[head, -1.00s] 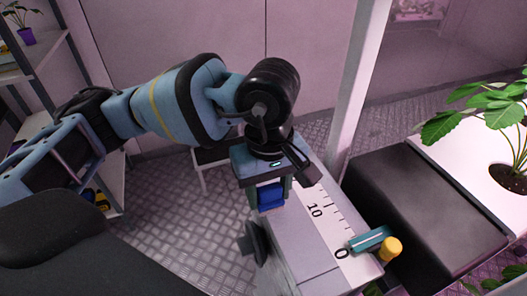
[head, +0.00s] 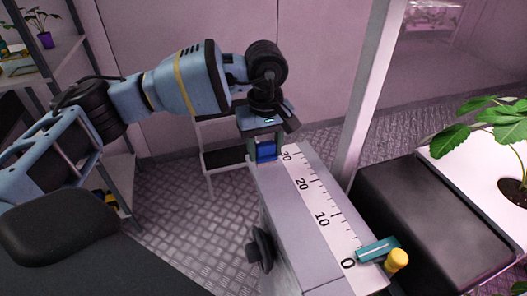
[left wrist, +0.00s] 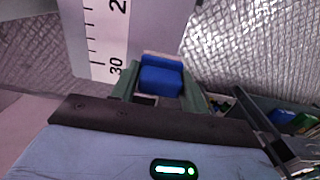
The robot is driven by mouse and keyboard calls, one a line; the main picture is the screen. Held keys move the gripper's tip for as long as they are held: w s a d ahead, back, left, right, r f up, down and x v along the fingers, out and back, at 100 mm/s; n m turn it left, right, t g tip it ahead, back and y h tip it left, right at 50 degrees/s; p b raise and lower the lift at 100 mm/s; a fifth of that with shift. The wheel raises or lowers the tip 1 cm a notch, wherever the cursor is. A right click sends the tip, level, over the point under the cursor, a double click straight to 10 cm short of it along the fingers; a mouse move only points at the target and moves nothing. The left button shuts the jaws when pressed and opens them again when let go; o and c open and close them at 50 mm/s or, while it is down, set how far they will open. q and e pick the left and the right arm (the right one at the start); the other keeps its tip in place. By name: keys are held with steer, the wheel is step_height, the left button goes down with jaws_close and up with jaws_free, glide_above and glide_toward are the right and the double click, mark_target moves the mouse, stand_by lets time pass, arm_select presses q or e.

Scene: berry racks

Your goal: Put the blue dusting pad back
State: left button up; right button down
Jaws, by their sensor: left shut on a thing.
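The blue dusting pad (head: 266,151) is between the fingers of my left gripper (head: 265,157), which is shut on it. In the head view they are at the far end of the ruler-marked bench top, near the 30 mark. In the left wrist view the pad (left wrist: 161,78) shows blue with a pale strip along its far edge, between the two green fingers of my left gripper (left wrist: 158,84). Whether the pad touches the surface below cannot be told. My right gripper is not in view.
The grey bench (head: 290,222) carries a ruler strip (head: 322,207). A teal block (head: 378,250) and a yellow knob (head: 396,261) are at its zero end. A black box (head: 430,225) and a potted plant (head: 500,130) stand right. Shelves (head: 50,65) stand left.

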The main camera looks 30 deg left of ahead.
mark_target(264, 154)
arm_select(q)
steer(key=shift+w+a+f, duration=0.1)
steer(key=shift+w+a, duration=0.55)
steer(key=shift+w, duration=0.35)
steer(key=shift+f, duration=1.8)
steer(key=o, duration=0.9)
step_height(264, 154, up, 12)
steer(key=shift+r, duration=0.1)
